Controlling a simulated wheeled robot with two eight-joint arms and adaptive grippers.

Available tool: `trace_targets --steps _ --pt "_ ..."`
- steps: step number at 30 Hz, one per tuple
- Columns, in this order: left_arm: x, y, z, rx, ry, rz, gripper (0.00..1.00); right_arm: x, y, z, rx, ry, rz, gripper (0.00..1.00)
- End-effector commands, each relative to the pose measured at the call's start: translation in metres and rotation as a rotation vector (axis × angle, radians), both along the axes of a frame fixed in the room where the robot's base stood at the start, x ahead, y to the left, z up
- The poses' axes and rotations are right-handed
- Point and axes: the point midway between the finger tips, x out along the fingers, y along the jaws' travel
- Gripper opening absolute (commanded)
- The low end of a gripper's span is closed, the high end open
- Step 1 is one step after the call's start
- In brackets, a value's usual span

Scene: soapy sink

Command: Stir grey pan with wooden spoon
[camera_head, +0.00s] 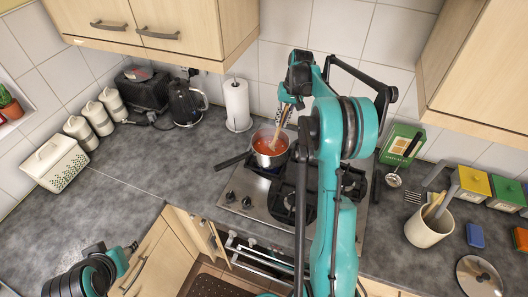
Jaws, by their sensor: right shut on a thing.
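The grey pan (261,160) stands on the back left burner of the hob, its dark handle pointing left. It holds an orange-red liquid. My right gripper (289,98) is above and slightly right of the pan, shut on the wooden spoon (281,122). The spoon slants down from the gripper, and its lower end reaches into the pan at the liquid. My right arm hides part of the hob.
The hob (244,199) has other empty burners. A paper towel roll (236,103) and black kettle (185,103) stand left of the pan. A utensil pot (429,229), green box (402,144) and pan lid (479,277) are at the right. The left counter is largely clear.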

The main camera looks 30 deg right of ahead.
Motion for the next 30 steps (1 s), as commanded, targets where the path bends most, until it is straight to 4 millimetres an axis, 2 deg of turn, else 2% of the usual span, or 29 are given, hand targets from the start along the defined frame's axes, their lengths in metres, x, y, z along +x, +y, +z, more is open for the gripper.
trace_targets --steps 5,30 --pt "0.0 0.0 0.006 0.0 0.0 0.0 0.4 0.0 0.0 0.009 0.0 0.0 0.0 0.0" --pt "0.0 0.0 0.049 0.0 0.0 0.0 0.4 0.0 0.0 0.081 0.0 0.0 0.0 0.0"
